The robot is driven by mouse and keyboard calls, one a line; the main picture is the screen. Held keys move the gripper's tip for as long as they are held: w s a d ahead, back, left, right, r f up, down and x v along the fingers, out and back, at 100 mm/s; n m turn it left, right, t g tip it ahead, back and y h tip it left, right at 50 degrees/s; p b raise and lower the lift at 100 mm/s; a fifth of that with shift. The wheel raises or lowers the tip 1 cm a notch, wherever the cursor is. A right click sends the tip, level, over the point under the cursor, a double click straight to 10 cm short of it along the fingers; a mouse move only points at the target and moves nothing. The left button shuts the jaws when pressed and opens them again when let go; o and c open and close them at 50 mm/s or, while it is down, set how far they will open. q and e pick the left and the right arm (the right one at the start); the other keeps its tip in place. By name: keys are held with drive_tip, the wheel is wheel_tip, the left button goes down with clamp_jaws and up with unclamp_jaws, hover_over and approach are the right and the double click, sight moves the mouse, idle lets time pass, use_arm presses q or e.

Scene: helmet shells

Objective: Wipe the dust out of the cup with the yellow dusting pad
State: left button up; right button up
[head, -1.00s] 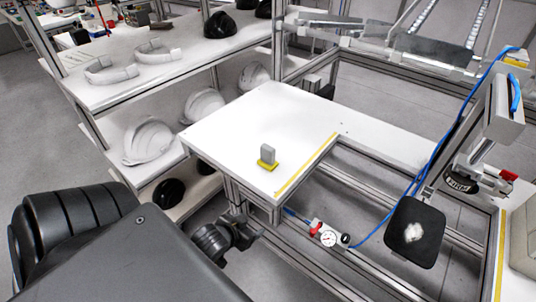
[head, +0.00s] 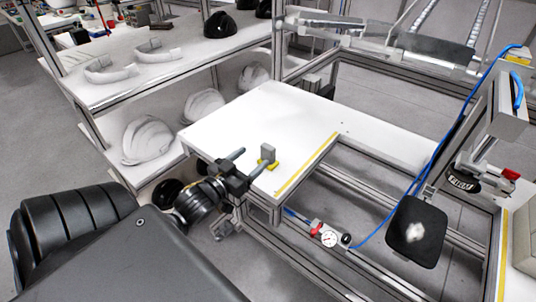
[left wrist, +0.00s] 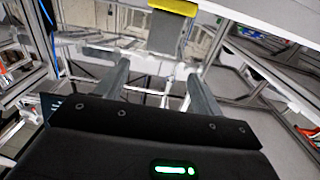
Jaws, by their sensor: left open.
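The yellow dusting pad (head: 269,165) lies flat on the white table, with its grey block handle (head: 268,152) standing up. In the left wrist view the handle (left wrist: 166,32) and yellow pad (left wrist: 176,5) show at the top, beyond the fingertips. My left gripper (head: 256,157) is open and empty at the table's near edge, its fingers pointing towards the handle; its fingertips also show in the left wrist view (left wrist: 158,70). The black, rounded-square cup (head: 430,247) is at the lower right, with a white dust patch (head: 415,232) on its face. My right gripper is not in view.
The white table (head: 240,120) has a yellow strip (head: 305,166) along its right edge. Shelves with white helmet shells (head: 148,142) stand at the left. The table around the pad is clear.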

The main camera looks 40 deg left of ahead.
sight(268, 146)
use_arm(q)
drive_tip(key=shift+w+f+p, duration=0.15)
drive_tip(key=shift+w+p, duration=0.15)
drive_tip(key=shift+w, duration=1.8)
drive_tip(key=shift+w+f+p, duration=0.1)
drive_tip(key=shift+w+p, duration=0.2)
drive_tip(key=shift+w, duration=1.75)
drive_tip(key=c, duration=1.2)
drive_tip(key=shift+o, duration=0.2)
drive_tip(key=shift+r, duration=0.15)
